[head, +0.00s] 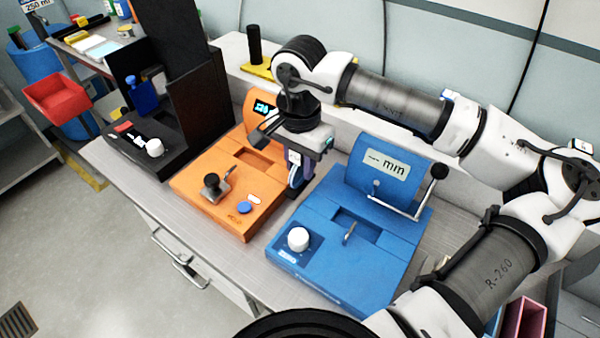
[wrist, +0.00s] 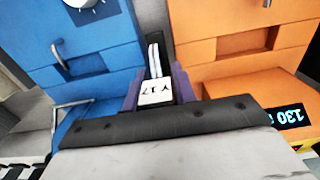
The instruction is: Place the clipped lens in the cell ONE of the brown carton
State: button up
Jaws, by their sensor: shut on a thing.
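My gripper (head: 303,170) hangs over the gap between the orange and blue machines, its purple fingers pointing down. In the wrist view my gripper (wrist: 156,90) is shut on the clipped lens (wrist: 156,93), which carries a white tag reading "Y 17". A thin black and white piece reaches beyond the tag. In the head view the clipped lens (head: 294,157) shows as a small white tag beside a finger; the lens itself is hard to make out. I cannot make out the brown carton or its cell ONE in either view.
An orange machine (head: 187,184) with a lit display stands left of my gripper. A blue machine (head: 330,277) with a "mm" display and raised lever stands to the right. A black stand (head: 190,110) is at far left. A pink box (head: 527,318) shows at the lower right.

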aim_at(300, 184)
notch_tip(300, 184, down, 4)
jog(key=shift+f+p, duration=0.1)
jog(key=shift+p, duration=0.35)
jog(key=shift+f, duration=0.1)
jog(key=shift+f+b, duration=0.2)
jog(key=shift+b, duration=0.15)
jog(key=o, duration=1)
jog(key=shift+r, duration=0.15)
